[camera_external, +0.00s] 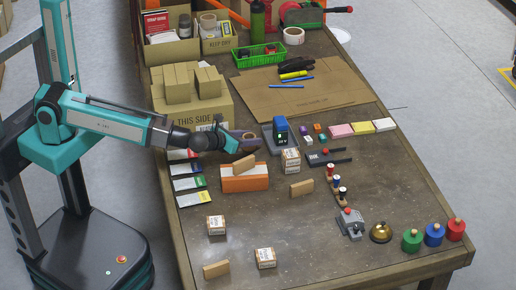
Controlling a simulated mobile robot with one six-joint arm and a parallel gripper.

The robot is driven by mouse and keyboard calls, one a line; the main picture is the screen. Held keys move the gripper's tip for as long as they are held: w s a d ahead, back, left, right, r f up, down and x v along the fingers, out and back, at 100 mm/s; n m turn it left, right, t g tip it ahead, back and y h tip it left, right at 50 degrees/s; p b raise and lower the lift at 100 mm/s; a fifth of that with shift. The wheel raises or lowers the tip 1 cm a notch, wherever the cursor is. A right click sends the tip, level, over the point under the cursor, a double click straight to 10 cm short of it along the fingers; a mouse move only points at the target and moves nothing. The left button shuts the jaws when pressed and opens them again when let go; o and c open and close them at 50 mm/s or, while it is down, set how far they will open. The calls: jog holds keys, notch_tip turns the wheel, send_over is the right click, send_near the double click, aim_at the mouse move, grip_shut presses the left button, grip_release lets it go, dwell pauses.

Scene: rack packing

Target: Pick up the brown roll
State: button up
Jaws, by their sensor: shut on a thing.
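My gripper (238,145) reaches in from the left and is shut on the brown roll (249,137), just above the middle-left of the table. The roll is small in view and partly hidden by the jaws. I cannot tell how far it is above the surface behind it. Another tape roll (208,20) stands in a cardboard box at the back, and a white roll (293,35) lies at the back right.
An orange box (245,181) with a wooden block (244,163) on it stands just in front of my gripper. A blue device (280,132) stands to the right. Cardboard boxes (190,115) stand behind the arm.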

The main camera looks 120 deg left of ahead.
aim_at(249, 136)
jog(key=shift+r, duration=4.25)
